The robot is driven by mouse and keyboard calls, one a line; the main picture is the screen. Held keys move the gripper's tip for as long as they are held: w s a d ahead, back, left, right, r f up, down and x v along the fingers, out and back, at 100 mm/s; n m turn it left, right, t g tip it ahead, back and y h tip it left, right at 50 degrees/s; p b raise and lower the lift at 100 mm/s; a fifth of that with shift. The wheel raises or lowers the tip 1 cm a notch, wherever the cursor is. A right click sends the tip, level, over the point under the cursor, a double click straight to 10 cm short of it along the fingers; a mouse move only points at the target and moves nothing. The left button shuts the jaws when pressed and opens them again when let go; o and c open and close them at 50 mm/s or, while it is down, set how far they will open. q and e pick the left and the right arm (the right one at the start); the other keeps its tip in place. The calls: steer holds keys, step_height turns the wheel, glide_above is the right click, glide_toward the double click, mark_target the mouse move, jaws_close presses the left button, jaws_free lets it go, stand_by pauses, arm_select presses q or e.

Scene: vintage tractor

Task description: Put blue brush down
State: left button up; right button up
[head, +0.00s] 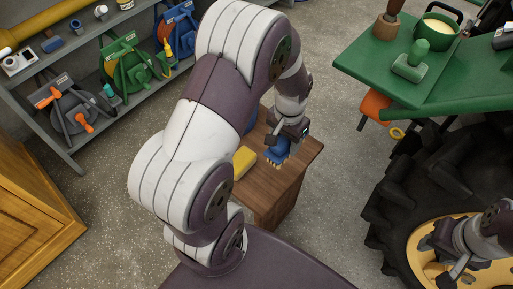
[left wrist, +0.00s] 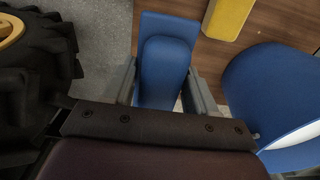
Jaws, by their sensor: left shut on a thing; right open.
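The blue brush (head: 277,152) is in my left gripper (head: 289,137), over the right part of a small wooden table (head: 276,186). Its pale bristles point down; I cannot tell whether they touch the tabletop. In the left wrist view the blue brush (left wrist: 165,62) sits between the two fingers of my left gripper (left wrist: 164,84), which is shut on it. My right gripper (head: 453,268) is open and empty, over the yellow hub of the big wheel at the lower right.
A yellow block (head: 244,161) lies on the table left of the brush, also in the wrist view (left wrist: 228,17). A rounded blue object (left wrist: 270,92) with white stands close by.

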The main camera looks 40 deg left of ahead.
arm_select(q)
step_height(320, 180, down, 10)
steer(key=b, duration=0.2)
steer(key=shift+s+b, duration=0.1)
steer(key=shift+b, duration=0.3)
steer(key=o, duration=1.3)
steer(key=shift+f, duration=0.1)
steer(key=shift+o, duration=0.2)
